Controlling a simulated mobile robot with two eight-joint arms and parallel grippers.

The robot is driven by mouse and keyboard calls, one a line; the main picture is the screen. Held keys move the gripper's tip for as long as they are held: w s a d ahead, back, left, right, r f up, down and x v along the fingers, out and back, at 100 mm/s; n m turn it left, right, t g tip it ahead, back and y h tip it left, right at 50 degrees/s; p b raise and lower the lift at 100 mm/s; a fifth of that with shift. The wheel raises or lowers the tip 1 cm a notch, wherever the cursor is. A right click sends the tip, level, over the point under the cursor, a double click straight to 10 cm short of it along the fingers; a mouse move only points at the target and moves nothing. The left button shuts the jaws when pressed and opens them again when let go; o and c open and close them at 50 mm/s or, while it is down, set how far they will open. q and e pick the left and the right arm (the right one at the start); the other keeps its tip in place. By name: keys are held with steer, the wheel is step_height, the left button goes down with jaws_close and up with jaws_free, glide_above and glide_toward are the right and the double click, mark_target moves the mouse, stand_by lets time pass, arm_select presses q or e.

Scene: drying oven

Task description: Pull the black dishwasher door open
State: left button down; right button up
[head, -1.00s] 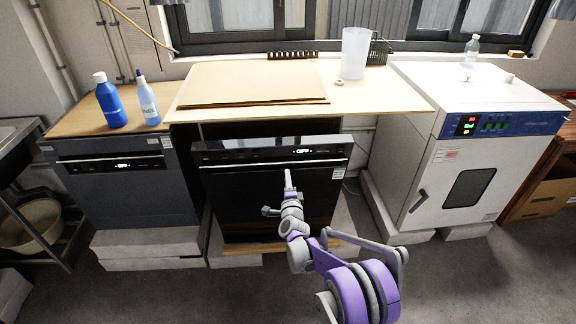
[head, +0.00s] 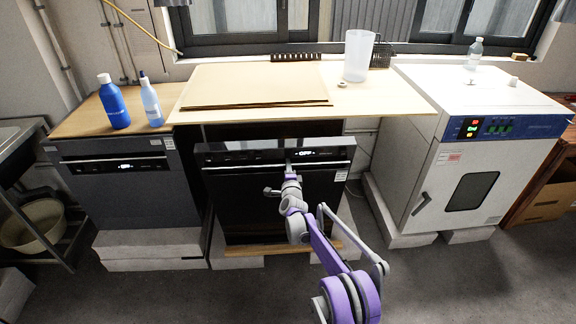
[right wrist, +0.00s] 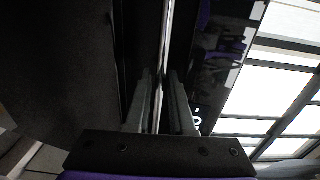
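The black dishwasher door (head: 255,205) stands in the middle of the head view, under a pale board. A lighter panel with a lit display (head: 305,154) runs along its top, and the door looks upright or nearly so. My right gripper (head: 289,162) is at the upper part of the door, just below the display. In the right wrist view, the two fingers of my right gripper (right wrist: 160,100) lie on either side of a thin bright edge, close to it. I cannot tell whether they press on it. My left gripper is not in view.
A dark grey dishwasher (head: 130,190) with a blue bottle (head: 113,105) and a clear blue bottle (head: 151,104) on top stands at left. A white oven (head: 470,150) stands at right. The floor in front (head: 180,290) is clear.

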jaws_close()
stand_by(1.2)
